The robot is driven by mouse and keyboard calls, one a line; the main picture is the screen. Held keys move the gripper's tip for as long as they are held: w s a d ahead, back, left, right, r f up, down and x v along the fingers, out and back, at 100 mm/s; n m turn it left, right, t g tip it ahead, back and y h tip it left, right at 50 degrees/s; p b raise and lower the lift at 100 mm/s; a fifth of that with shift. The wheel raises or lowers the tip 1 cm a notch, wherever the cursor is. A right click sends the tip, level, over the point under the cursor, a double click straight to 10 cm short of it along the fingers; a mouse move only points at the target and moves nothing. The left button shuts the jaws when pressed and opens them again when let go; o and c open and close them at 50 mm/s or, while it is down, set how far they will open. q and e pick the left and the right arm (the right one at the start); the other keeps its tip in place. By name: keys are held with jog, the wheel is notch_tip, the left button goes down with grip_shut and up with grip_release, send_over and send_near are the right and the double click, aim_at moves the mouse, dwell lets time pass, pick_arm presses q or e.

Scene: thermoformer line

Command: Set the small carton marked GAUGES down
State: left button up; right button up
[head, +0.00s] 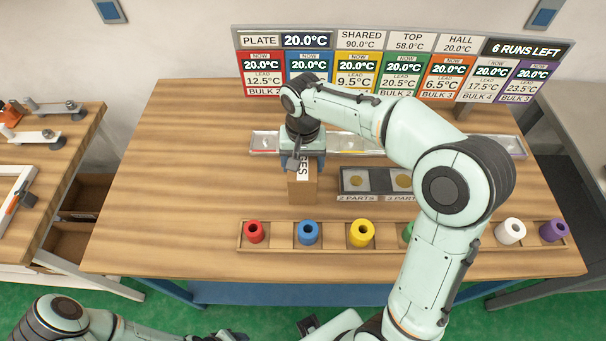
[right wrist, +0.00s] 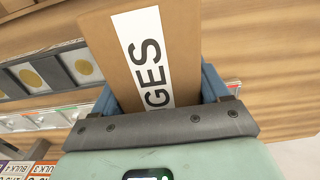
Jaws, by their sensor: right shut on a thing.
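The small brown carton (head: 303,188) has a white label with part of the word GAUGES showing. It is on or just above the wooden table, left of the dark two-part trays; I cannot tell whether its base touches. My right gripper (head: 300,160) is shut on the carton from above. In the right wrist view the carton (right wrist: 180,40) sits between the blue fingers of the right gripper (right wrist: 160,90), its label partly hidden by the gripper. My left arm shows at the bottom left of the head view; the fingers of its gripper cannot be made out clearly.
A wooden rack (head: 280,243) with coloured spools runs along the front. A row of clear trays (head: 264,143) lies behind, below a temperature board (head: 400,65). The table's left part (head: 180,190) is clear.

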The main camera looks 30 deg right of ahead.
jog(key=shift+f, duration=2.55)
jog(key=shift+f+b, duration=0.2)
jog(key=shift+b, duration=0.1)
jog(key=o, duration=1.3)
